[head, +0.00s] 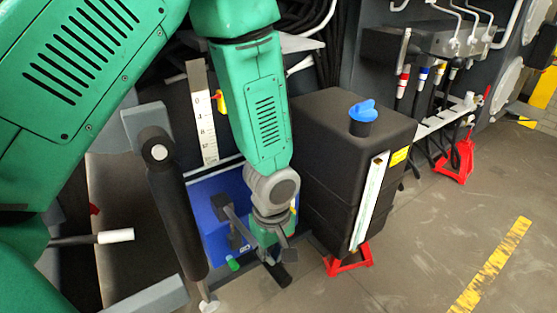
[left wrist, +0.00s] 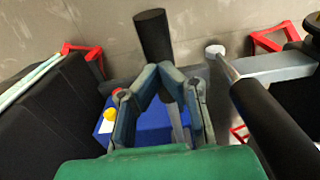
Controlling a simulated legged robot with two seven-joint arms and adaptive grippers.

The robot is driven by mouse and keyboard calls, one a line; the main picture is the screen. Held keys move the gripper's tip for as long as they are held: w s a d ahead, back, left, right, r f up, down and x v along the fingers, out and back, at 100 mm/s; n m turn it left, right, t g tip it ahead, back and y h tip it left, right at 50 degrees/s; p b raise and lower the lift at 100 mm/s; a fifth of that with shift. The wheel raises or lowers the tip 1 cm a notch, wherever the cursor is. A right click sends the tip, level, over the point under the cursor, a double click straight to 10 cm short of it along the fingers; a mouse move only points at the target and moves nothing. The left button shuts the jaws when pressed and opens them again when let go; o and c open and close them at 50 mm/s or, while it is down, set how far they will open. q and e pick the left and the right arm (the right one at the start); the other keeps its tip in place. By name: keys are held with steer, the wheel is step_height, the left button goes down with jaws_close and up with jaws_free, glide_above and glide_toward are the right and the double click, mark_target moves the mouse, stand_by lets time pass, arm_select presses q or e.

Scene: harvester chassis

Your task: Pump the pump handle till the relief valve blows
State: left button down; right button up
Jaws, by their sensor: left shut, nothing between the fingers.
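The pump handle is a grey rod with a black grip (head: 282,276), low in the middle of the head view. Its black grip (left wrist: 153,36) also shows at the top of the left wrist view. The blue pump body (head: 212,212) sits behind my left gripper. My left gripper (head: 268,254) points down near the handle. In the left wrist view my left gripper (left wrist: 160,72) has its fingertips drawn together with nothing between them, and the rod passes close by or behind them. I cannot tell whether they touch. I cannot pick out the relief valve. My right gripper is out of view.
A black tank (head: 330,150) with a blue cap (head: 363,110) stands just right of my left arm. A black cylinder (head: 178,205) stands to the left. Red stands (head: 348,260) are on the floor. A gauge strip (head: 202,115) stands behind. Open floor lies to the right.

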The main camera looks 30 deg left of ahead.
arm_select(q)
steer(key=shift+r, duration=0.15)
stand_by(0.3)
steer(key=shift+f+b, duration=1.2)
steer(key=shift+f, duration=0.8)
steer(key=shift+a+f+b, duration=0.5)
steer(key=shift+f+b, duration=1.7)
steer(key=shift+f, duration=2.25)
steer(key=r+p, duration=0.4)
steer(key=d+r+p, duration=0.1)
steer(key=r+p, duration=0.7)
steer(key=r, duration=0.1)
steer(key=shift+d+p, duration=0.15)
steer(key=shift+p, duration=0.25)
steer(key=shift+f, duration=0.1)
